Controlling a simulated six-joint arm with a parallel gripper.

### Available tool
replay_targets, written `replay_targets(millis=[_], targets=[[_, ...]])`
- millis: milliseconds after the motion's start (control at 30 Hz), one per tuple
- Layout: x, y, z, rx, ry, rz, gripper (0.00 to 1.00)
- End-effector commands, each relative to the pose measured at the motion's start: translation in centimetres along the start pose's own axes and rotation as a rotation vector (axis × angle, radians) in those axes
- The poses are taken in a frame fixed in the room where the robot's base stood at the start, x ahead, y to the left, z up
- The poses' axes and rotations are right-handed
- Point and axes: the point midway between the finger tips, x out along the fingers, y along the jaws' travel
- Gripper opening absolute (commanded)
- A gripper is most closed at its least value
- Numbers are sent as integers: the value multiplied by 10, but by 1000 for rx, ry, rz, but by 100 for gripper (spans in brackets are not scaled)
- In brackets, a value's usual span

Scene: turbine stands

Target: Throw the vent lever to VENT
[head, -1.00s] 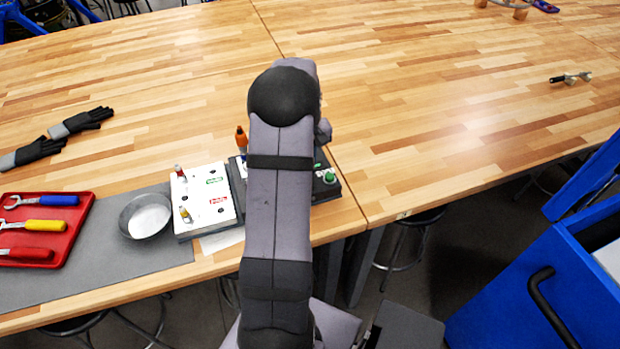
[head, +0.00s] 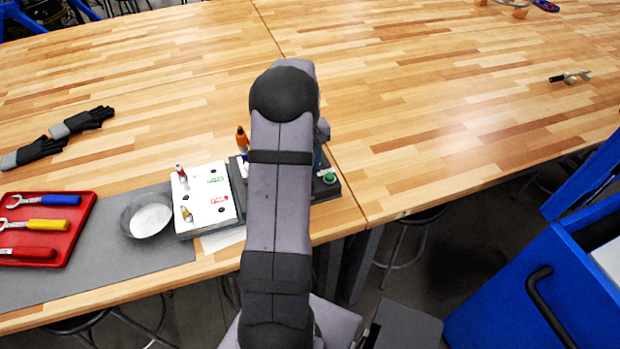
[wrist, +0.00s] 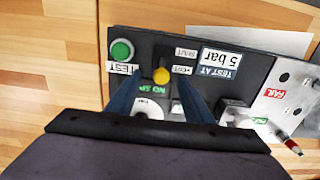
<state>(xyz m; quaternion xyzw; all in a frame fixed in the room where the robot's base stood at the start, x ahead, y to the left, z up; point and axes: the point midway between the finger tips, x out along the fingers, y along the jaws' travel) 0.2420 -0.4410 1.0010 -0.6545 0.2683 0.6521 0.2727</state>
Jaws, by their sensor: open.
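The vent lever shows in the wrist view as a yellow knob (wrist: 161,75) on a dark panel (wrist: 145,45). Two small labels (wrist: 184,62) beside it look like SHUT and VENT, seen upside down; the knob is nearer the VENT-like one, but I cannot tell the lever's setting for sure. My gripper (wrist: 158,86) is open, its blue fingers on either side of the knob, which lies just beyond or between the tips. I cannot tell whether they touch it. In the head view my arm hides the lever and most of the panel (head: 332,192).
A green TEST button (wrist: 121,51) is left of the lever, a white gauge (wrist: 150,108) below it. A white board (head: 208,200) with small pegs adjoins the panel. A metal bowl (head: 147,215) and red tool tray (head: 75,245) are farther left.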

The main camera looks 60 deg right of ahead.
Motion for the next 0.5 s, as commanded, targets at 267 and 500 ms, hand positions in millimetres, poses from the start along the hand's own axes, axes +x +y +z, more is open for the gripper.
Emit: replay_targets(millis=[267,500], targets=[[-4,0,0,0,0,0,47],[-21,0,0,0,-1,0,47]])
